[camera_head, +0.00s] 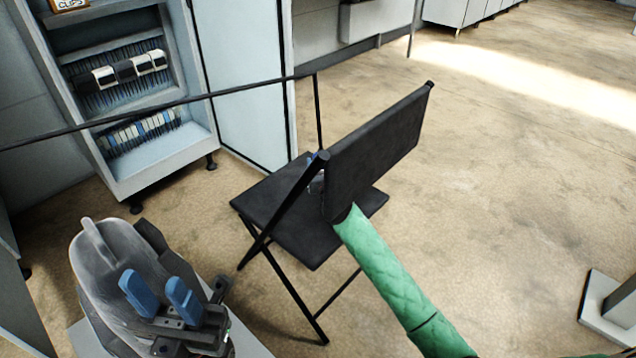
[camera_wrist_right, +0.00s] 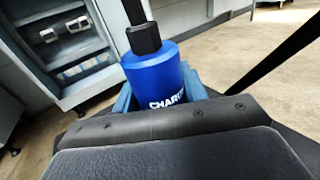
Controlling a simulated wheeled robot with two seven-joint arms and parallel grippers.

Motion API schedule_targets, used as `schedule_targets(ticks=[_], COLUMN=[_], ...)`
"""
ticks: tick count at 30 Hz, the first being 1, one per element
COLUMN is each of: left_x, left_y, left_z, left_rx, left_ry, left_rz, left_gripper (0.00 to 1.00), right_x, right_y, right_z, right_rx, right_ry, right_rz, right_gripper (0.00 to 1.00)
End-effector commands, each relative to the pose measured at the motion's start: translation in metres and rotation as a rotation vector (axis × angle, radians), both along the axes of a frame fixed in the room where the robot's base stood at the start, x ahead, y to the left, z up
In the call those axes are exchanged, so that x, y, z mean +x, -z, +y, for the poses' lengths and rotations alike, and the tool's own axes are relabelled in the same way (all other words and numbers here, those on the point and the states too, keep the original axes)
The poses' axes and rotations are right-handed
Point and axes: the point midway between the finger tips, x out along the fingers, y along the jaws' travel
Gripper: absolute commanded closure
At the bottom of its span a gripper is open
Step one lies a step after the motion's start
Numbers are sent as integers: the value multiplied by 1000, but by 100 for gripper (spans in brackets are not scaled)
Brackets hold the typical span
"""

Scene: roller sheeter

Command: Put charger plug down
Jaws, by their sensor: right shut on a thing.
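The charger plug (camera_wrist_right: 160,75) is a blue cylinder with white lettering and a black neck in the right wrist view. My right gripper (camera_wrist_right: 158,92) is shut on it, with blue fingers on both sides. In the head view the chair back covers most of the right gripper, and only small blue bits show above the chair seat (camera_head: 270,205). I cannot tell whether the plug touches the seat. My left gripper (camera_head: 161,295) is open and empty at the lower left, its two blue fingers apart.
The chair backrest (camera_head: 375,150) stands between the head camera and the right gripper. A thin black line (camera_head: 200,98), cable or rod, runs from the left edge and drops behind the backrest. A grey cabinet (camera_head: 165,165) stands at the left. Floor at the right is mostly clear.

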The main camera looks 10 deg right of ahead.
Motion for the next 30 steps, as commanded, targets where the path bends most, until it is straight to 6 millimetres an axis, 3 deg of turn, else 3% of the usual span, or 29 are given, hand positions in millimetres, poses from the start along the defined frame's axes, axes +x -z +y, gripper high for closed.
schedule_targets(ticks=[13,25,26,29,30], left_x=[2,1,1,1,1], left_y=[11,7,7,8,8], left_z=[-4,-5,-5,-5,-5], left_rx=[-21,-25,-24,-23,-23], left_ry=[38,46,46,44,44], left_rz=[-5,-12,-11,-8,-7], left_gripper=[64,64,64,64,64], right_x=[0,0,0,0,0], right_y=[50,54,55,55,55], right_z=[1,0,0,0,0], right_rx=[1,0,0,0,0], right_ry=[0,0,0,0,0], right_rz=[0,-1,0,-1,-1], right_gripper=[88,88,56,36,36])
